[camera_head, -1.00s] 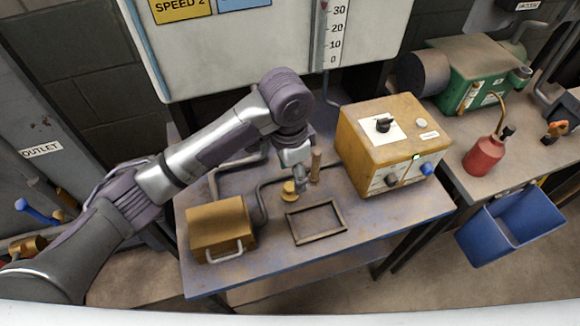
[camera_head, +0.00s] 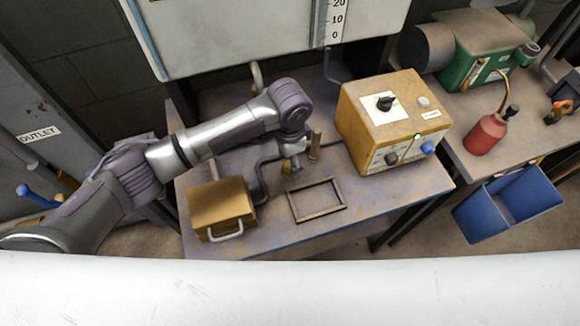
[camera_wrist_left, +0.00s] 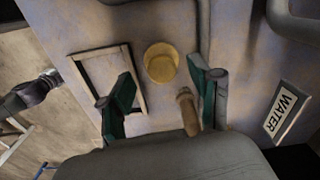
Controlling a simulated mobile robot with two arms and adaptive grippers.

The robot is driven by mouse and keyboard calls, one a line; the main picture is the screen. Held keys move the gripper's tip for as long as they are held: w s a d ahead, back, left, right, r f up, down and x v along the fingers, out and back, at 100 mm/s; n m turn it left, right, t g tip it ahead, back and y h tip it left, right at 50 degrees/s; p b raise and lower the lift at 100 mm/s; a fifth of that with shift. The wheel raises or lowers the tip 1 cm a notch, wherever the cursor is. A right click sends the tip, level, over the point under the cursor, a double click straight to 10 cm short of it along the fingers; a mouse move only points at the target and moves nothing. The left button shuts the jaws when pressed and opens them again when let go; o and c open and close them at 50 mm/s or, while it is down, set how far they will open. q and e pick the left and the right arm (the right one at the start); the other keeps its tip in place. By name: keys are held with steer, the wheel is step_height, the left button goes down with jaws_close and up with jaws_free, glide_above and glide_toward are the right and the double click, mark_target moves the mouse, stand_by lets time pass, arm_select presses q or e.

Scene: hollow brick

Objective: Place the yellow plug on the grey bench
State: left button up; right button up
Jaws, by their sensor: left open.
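The yellow plug (camera_wrist_left: 161,62) is a round disc with a raised centre, standing on the worn grey-blue bench (camera_head: 265,226). It shows in the left wrist view, just beyond and between the fingertips. In the head view it is hidden by my left gripper (camera_head: 293,166). My left gripper, also in the left wrist view (camera_wrist_left: 160,82), is open and empty, pointing down at the bench. I cannot tell its exact height above the plug. My right gripper is in neither view.
A wooden peg (camera_head: 315,146) stands close to the right finger. A thin rectangular frame (camera_head: 320,214) lies in front. A brass box (camera_head: 222,205) and an orange control box (camera_head: 392,122) flank the area. Another grey bench (camera_head: 478,172) at right holds a red can (camera_head: 486,135).

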arm_select(q)
steer(key=shift+w+f, duration=0.1)
steer(key=shift+f, duration=1.35)
steer(key=c, duration=1.1)
steer(key=shift+r, duration=0.1)
